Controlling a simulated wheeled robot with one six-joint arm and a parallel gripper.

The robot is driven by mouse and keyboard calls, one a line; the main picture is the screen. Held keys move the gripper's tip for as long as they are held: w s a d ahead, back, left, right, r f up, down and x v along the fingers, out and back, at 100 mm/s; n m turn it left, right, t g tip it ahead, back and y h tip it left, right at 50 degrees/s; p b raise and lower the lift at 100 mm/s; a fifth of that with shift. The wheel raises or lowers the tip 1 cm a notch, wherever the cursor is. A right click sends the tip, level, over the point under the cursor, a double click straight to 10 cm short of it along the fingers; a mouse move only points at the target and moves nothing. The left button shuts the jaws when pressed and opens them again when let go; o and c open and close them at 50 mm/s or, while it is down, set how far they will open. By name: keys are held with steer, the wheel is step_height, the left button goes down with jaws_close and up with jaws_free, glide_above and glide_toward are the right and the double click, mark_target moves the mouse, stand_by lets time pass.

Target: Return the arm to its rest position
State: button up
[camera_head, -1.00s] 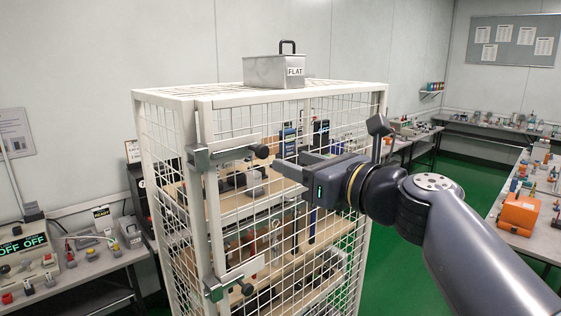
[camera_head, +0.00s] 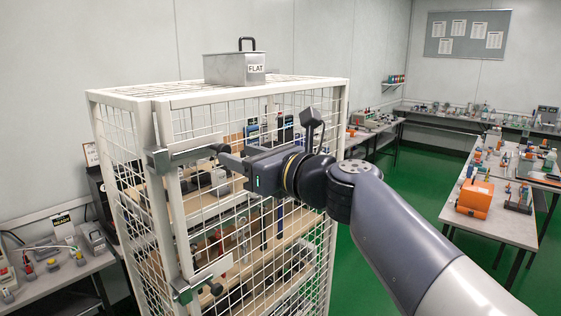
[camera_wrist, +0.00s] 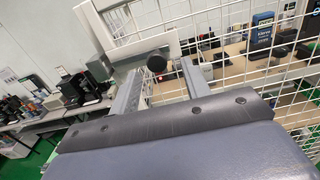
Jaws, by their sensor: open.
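My gripper (camera_head: 226,157) is at the front of the white wire cage (camera_head: 250,97), close to the upper latch (camera_head: 182,155) on its door frame. In the wrist view its two fingers (camera_wrist: 160,82) are apart, with a dark round knob (camera_wrist: 157,62) showing between or just beyond their tips. Nothing is seen gripped. Whether a finger touches the knob or latch I cannot tell. My arm is stretched forward from the lower right of the head view. The cage door looks shut.
A grey box marked FLAT (camera_head: 235,69) stands on the cage. A lower latch (camera_head: 203,279) is below. Shelves inside hold several devices. Benches stand at left and right; one bears an orange device (camera_head: 474,198). Green floor (camera_head: 400,230) is open right of the cage.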

mark_target(228, 151)
steer(key=x, duration=0.5)
steer(key=shift+w+a+p, duration=0.1)
steer(key=shift+p, duration=0.3)
steer(key=shift+s+a, duration=0.3)
steer(key=shift+s, duration=0.2)
steer(key=shift+w, duration=0.1)
